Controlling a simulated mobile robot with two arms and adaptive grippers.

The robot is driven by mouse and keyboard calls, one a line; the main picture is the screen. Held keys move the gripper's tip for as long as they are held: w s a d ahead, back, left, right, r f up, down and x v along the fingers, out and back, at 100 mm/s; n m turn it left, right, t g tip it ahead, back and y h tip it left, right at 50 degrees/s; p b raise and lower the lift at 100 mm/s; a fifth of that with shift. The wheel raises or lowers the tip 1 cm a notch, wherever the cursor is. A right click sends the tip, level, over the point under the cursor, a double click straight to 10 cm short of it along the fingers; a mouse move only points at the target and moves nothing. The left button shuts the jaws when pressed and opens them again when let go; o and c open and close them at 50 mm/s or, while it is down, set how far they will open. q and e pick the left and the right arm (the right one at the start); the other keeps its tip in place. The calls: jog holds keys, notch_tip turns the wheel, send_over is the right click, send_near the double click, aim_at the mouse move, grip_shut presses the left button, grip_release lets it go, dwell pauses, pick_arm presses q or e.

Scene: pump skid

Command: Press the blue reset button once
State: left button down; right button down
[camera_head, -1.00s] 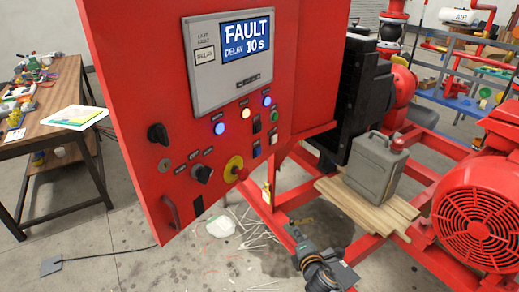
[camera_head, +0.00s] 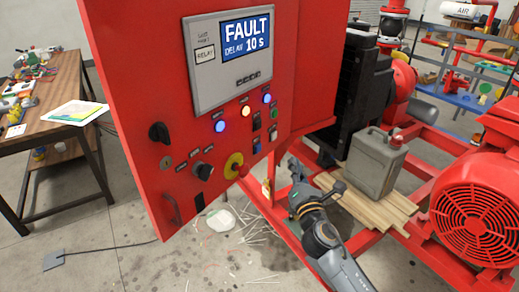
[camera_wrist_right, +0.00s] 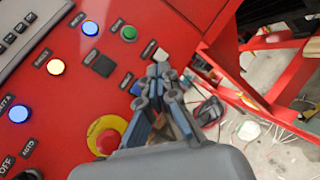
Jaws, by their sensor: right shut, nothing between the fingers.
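A red control cabinet (camera_head: 135,75) fills the middle of the head view. A small blue button (camera_head: 256,146) sits low on its right side, below a black switch. In the right wrist view the blue button (camera_wrist_right: 137,88) is partly hidden by a finger. My right gripper (camera_head: 293,164) is shut and empty, to the right of and slightly below the button in the head view. In the wrist view its fingertips (camera_wrist_right: 161,72) overlap the panel close to the blue and white buttons; I cannot tell any contact. My left gripper is not in view.
A red emergency stop (camera_head: 234,166) on a yellow ring is left of the button. Lit blue lamps (camera_head: 219,127), a green button (camera_head: 273,115) and a white button (camera_head: 272,133) are close by. A grey can (camera_head: 374,165) and red motor (camera_head: 474,215) stand right.

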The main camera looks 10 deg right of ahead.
aim_at(258, 148)
jog(key=w+a+b, duration=0.2)
jog(key=w+a, duration=0.3)
jog(key=w, duration=0.1)
jog(key=shift+w+a, duration=0.2)
jog(key=shift+a, duration=0.15)
jog(key=shift+w+a, duration=0.1)
dwell(1.3)
jog(key=shift+w+a+b, duration=0.2)
jog(key=shift+b, duration=0.1)
jog(key=shift+w+a, duration=0.3)
dwell(0.7)
jog(key=shift+s+d, duration=0.6)
jog(key=shift+s, duration=0.05)
jog(key=shift+p, duration=0.3)
